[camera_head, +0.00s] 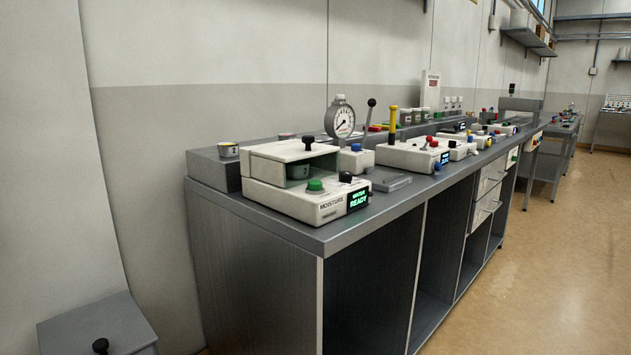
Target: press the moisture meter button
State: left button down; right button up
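The moisture meter (275,201) is a white box at the near left end of the grey bench, with "MOISTURE" lettering on its front. A green button (314,185) sits on its top front, and a black knob (346,177) is to the right of it. Its small display (358,200) shows green text that reads "READY" on the lower line. A white hood (290,151) with a black knob (307,143) covers the rear, and a dark cup (298,170) shows under it. Neither of my grippers is in view.
A cup marked 2 (228,150) stands on a grey block (214,171) left of the meter. A dial gauge (340,120), a lever and other white devices stand farther along the bench (350,229). A grey box (97,326) is at lower left. The floor (540,270) at right is clear.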

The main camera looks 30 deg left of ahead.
aim_at(313, 184)
jog(key=u, duration=1.85)
jog(key=i+l, duration=0.15)
jog(key=l, duration=0.2)
jog(key=i+l, duration=0.15)
jog(key=l, duration=0.2)
jog(key=i+l, duration=0.15)
jog(key=l, duration=0.2)
jog(key=i+l, duration=0.1)
jog(key=l, duration=0.2)
